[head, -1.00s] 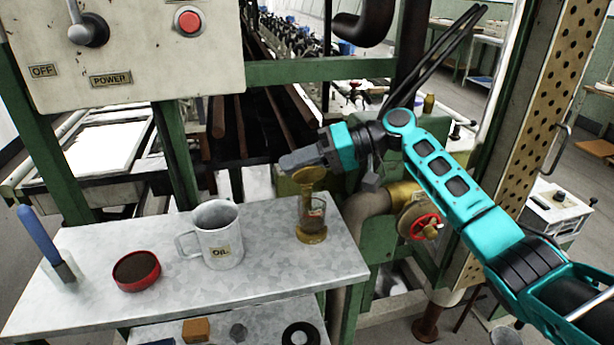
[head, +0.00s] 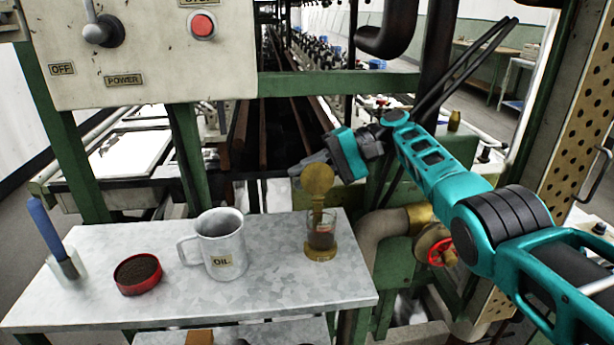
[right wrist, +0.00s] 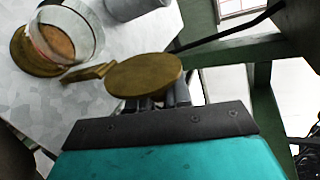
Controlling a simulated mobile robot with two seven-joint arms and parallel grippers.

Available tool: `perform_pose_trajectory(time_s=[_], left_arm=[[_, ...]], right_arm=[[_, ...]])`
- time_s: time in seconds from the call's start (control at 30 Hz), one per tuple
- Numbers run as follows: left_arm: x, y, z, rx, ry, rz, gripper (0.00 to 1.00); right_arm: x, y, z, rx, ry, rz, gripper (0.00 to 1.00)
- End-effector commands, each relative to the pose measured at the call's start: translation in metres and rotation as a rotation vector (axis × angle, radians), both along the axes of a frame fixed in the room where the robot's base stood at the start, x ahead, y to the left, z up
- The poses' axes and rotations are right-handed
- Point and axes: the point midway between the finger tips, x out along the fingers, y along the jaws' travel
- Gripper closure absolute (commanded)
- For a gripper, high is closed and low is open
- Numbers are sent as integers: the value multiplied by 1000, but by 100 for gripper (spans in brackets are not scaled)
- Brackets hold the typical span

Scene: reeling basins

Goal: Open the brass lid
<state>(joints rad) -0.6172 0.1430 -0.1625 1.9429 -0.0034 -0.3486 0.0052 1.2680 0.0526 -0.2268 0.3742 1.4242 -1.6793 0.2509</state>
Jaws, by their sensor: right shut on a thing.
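The brass lid (head: 317,179) is a round disc raised above a small glass cup (head: 321,235) that stands in a brass base on the grey table. The lid stands steeply tilted, its face towards the head view, with a brass strip running down to the cup's rim. The cup's mouth is uncovered. My right gripper (head: 310,166) is shut on the lid, its fingers partly behind the disc. In the right wrist view the lid (right wrist: 145,75) covers the fingertips and the open glass cup (right wrist: 68,32) shows reddish-brown contents. My left gripper is out of view.
On the table stand a grey mug (head: 222,247) marked OIL, a red tin (head: 137,274) of dark stuff and a blue-handled tool (head: 47,228) in a holder. A control panel (head: 150,50) hangs above. A pipe and red valve wheel (head: 440,252) are right of the table.

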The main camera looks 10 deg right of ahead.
Motion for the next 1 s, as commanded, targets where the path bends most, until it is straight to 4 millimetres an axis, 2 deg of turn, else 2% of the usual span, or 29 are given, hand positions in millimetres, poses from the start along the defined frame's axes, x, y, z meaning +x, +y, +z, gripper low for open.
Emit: perform_pose_trajectory(time_s=[0.63,0.67,0.7,0.87,1.0], left_arm=[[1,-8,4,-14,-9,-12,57],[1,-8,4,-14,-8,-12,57],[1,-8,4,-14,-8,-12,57],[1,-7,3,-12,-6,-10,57],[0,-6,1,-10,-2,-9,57]], right_arm=[[1,-1,-1,-2,45,-10,100],[1,-1,-1,-2,45,-10,79],[1,-1,-1,-2,44,-10,75],[0,-1,-1,-2,46,-7,60],[0,0,-1,-2,46,-6,59]])
